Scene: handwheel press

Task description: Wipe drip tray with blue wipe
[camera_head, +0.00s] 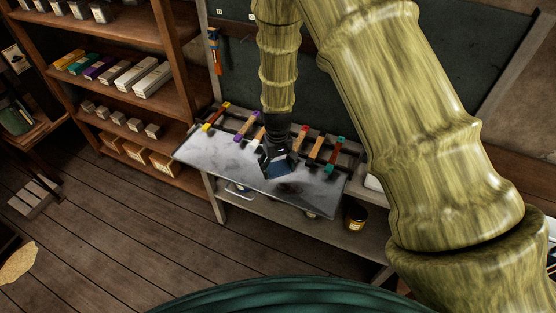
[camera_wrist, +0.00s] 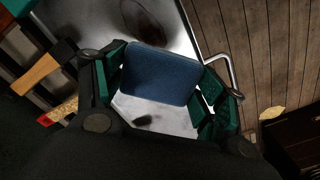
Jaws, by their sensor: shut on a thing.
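The drip tray (camera_head: 215,151) is a shiny grey metal sheet on the bench, with dark grime on it. A large dark stain (camera_head: 289,188) lies near its front right; it also shows at the top of the wrist view (camera_wrist: 145,18). A smaller dark smear (camera_wrist: 143,120) shows below the wipe in the wrist view. My gripper (camera_head: 279,165) is over the right half of the tray, shut on the blue wipe (camera_wrist: 160,74), a flat dark blue pad between its green fingers. I cannot tell whether the wipe touches the tray.
Several tools with coloured handles (camera_head: 247,125) lie in a row behind the tray. A metal handle (camera_head: 238,188) sits at the tray's front edge. A dark jar (camera_head: 355,217) stands on the lower shelf.

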